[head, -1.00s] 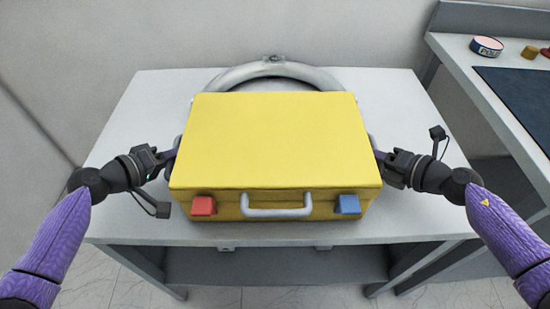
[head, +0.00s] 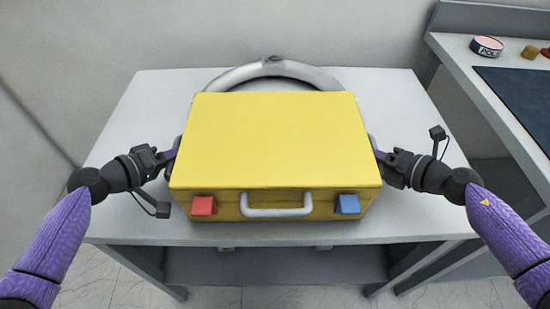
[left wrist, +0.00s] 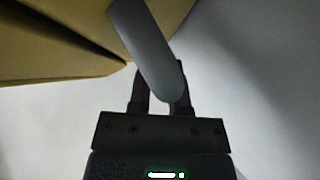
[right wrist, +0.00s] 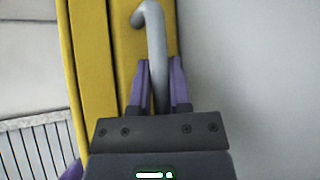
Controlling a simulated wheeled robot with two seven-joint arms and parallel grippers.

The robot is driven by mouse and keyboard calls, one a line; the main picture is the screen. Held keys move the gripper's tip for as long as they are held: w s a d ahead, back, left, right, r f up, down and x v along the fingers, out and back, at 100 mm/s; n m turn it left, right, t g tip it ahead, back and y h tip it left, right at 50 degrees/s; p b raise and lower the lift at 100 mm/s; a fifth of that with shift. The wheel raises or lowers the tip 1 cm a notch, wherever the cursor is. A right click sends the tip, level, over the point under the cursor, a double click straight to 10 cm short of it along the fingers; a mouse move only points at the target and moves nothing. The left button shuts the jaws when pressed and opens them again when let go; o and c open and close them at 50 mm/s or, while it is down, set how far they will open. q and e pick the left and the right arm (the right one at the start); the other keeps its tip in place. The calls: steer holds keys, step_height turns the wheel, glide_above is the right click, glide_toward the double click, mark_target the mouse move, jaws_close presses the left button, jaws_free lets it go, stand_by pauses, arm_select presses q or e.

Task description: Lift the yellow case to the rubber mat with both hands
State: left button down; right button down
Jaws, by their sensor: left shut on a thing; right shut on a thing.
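The yellow case (head: 275,140) is closed and level at the middle of the grey table, with a grey front handle (head: 276,206), a red latch (head: 203,206) and a blue latch (head: 347,204). My left gripper (head: 172,156) is at its left side, shut on a grey side handle (left wrist: 147,50). My right gripper (head: 384,157) is at its right side, shut on the other grey side handle (right wrist: 154,40). Whether the case's underside touches the table cannot be told. A dark mat (head: 525,97), partly cut off, lies on the right-hand workbench.
A grey ring-shaped tube (head: 275,68) lies behind the case on the grey table (head: 140,105). The workbench (head: 465,75) on the right also carries a round tape roll (head: 487,46) and a small yellowish piece (head: 529,52). A gap separates the two tables.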

arm_select(q)
steer(key=shift+a, duration=0.1)
arm_select(e)
steer(key=shift+d+r, duration=0.1)
